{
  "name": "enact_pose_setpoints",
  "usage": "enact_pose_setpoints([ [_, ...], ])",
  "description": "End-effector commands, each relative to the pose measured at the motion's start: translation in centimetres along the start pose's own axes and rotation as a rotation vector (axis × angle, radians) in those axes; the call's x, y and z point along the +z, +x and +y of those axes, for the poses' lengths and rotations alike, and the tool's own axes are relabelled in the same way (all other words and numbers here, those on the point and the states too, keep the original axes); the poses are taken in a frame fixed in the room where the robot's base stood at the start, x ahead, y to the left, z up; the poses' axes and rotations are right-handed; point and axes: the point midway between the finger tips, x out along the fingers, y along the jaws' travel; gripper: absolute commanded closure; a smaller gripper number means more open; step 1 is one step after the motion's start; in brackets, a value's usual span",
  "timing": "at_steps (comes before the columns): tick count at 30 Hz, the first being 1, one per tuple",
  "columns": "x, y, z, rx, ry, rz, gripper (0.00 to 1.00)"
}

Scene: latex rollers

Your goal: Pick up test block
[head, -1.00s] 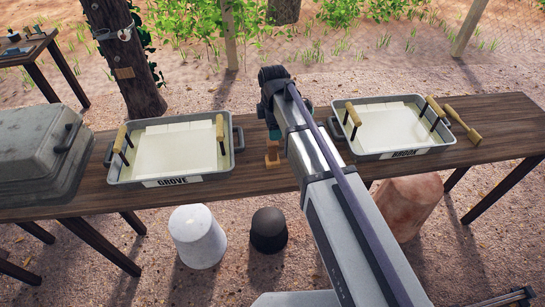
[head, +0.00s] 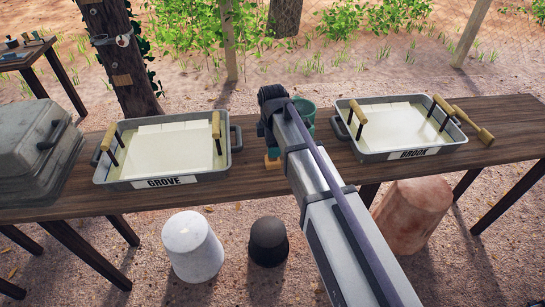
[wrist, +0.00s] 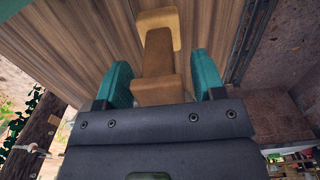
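The test block is an orange-brown wooden piece (wrist: 158,45) with wider ends and a narrow middle. In the wrist view it lies between the two teal fingers of my gripper (wrist: 163,68). The fingers are apart, with a visible gap on the block's right side and a narrower one on its left. I cannot tell whether the left finger touches it.
A grey lidded case (head: 30,150) sits at the far left.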

Motion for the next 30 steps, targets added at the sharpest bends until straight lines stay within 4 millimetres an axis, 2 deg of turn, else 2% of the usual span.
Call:
enact_pose_setpoints([
  [2, 0.0, 0.0, 0.0, 0.000, 0.000, 0.000, 0.45],
  [14, 0.0, 0.0, 0.0, 0.000, 0.000, 0.000, 0.82],
  [20, 0.0, -0.1, 0.0, 0.000, 0.000, 0.000, 0.82],
  [23, 0.0, -0.8, 0.0, 0.000, 0.000, 0.000, 0.82],
  [26, 0.0, -2.6, 0.0, 0.000, 0.000, 0.000, 0.82],
  [30, 0.0, -6.1, 0.0, 0.000, 0.000, 0.000, 0.82],
])
